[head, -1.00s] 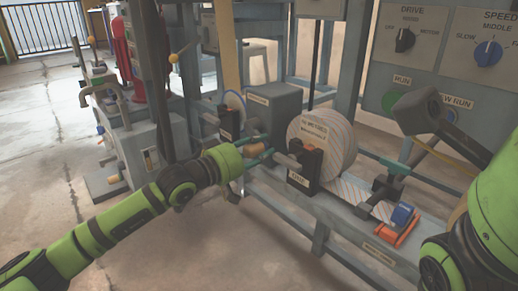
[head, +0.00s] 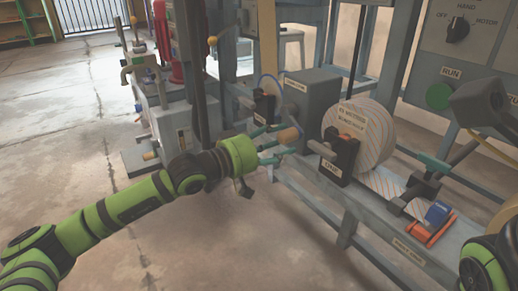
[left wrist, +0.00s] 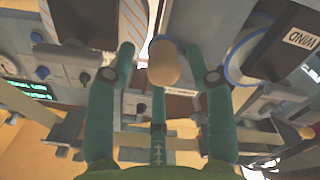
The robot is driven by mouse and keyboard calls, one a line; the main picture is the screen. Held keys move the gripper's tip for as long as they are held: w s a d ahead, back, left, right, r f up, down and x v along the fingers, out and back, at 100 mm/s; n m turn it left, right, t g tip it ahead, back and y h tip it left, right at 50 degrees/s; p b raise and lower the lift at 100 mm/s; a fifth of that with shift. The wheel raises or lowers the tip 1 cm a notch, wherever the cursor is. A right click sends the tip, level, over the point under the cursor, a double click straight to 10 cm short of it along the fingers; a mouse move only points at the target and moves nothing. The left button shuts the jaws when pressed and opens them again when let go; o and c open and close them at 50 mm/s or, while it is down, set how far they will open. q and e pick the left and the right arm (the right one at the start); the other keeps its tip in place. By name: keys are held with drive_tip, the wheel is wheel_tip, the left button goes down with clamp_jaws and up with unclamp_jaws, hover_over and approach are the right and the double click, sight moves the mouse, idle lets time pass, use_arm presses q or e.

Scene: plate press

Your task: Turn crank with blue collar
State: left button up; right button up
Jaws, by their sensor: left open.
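A wooden crank handle (head: 287,135) sticks out from the machine; in the left wrist view its rounded end (left wrist: 163,62) shows between my fingers. My left gripper (head: 270,144) is open, with its teal fingers on either side of the handle; in the left wrist view the fingers (left wrist: 160,65) stand apart from it, and a third finger is below. A blue ring (head: 263,86) shows behind, near the black WIND block; it appears at the right of the left wrist view (left wrist: 232,68). My right gripper is not in view.
A striped roll (head: 374,135) and a black labelled block (head: 338,160) stand right of the handle on the machine frame. A blue and orange part (head: 437,218) sits on the lower right rail. Open floor lies at the front left.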

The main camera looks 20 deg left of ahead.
use_arm(q)
drive_tip(key=v, duration=0.7)
drive_tip(key=shift+d, duration=0.1)
idle(1.1)
